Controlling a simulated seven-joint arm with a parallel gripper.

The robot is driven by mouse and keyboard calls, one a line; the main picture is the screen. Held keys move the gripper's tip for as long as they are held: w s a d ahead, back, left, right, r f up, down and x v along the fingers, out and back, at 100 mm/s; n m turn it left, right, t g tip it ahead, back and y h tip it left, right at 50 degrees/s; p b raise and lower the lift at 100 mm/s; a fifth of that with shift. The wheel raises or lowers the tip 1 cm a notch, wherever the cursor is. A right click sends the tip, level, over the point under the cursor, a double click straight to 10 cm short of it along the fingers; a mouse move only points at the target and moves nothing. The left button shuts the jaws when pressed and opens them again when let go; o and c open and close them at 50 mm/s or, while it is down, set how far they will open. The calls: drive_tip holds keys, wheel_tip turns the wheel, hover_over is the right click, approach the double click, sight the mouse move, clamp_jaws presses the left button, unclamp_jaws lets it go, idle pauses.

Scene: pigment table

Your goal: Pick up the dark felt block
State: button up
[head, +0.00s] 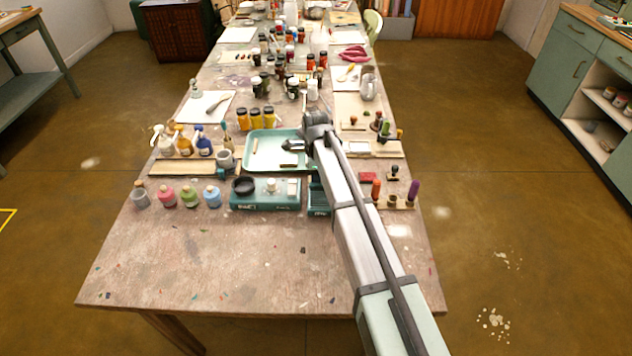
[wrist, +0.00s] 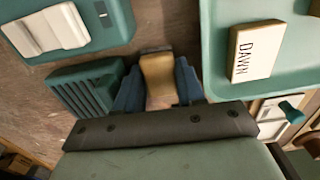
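My gripper shows in the wrist view (wrist: 158,88) with its two bluish fingers close against both sides of a small block (wrist: 157,72). The block has a tan, wood-like face and a dark strip at its far end; it looks like the felt block. The fingers appear shut on it. I cannot tell whether it touches the table. In the head view my gripper (head: 294,146) is over the teal tray (head: 251,150), and the held block cannot be made out clearly there.
In the wrist view a cream block marked DAWN (wrist: 256,52) lies in the tray at right. A ribbed teal box (wrist: 85,88) is close on the left, beside a teal scale (wrist: 105,22). Stamps and bottles crowd both sides; the table's front (head: 240,260) is mostly clear.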

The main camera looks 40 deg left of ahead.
drive_tip(key=c, duration=0.3)
drive_tip(key=shift+c, duration=0.2)
wheel_tip(320, 180, up, 10)
idle(0.5)
